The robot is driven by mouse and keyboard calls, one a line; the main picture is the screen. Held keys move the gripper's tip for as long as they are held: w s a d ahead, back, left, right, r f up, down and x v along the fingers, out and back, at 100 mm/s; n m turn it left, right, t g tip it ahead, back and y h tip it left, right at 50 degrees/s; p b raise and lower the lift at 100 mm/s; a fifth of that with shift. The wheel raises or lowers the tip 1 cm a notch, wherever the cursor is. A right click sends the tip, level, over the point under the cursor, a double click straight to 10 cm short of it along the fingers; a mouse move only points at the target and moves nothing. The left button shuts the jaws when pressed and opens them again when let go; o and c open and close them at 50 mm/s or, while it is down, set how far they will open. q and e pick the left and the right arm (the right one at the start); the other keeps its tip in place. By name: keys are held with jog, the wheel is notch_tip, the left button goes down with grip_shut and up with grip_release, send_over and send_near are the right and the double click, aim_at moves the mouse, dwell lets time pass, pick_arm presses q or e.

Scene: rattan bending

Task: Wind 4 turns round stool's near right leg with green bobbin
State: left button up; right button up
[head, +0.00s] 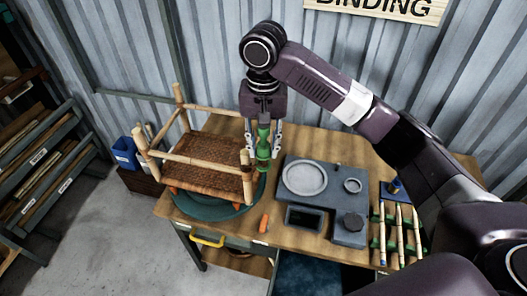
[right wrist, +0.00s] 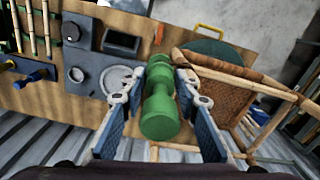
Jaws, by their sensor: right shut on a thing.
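The stool (head: 200,165), with a woven brown seat and pale rattan poles, stands on a round green turntable (head: 210,212) at the left of the workbench. Its near right leg (head: 248,187) is at the seat's right corner. My right gripper (head: 263,152) is shut on the green bobbin (head: 263,132), held upright just right of the stool. The right wrist view shows the bobbin (right wrist: 160,118) between both fingers, with the stool (right wrist: 225,98) beside it. I cannot make out any strand or turns on the leg. My left gripper is not in view.
A grey station (head: 325,190) with a round dish stands right of the bobbin. A rack with several rattan sticks (head: 400,235) is further right. A small orange object (head: 264,223) lies at the front edge. A corrugated wall rises close behind the bench (head: 330,145).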

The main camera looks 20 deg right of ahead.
jog(key=shift+r, duration=4.2)
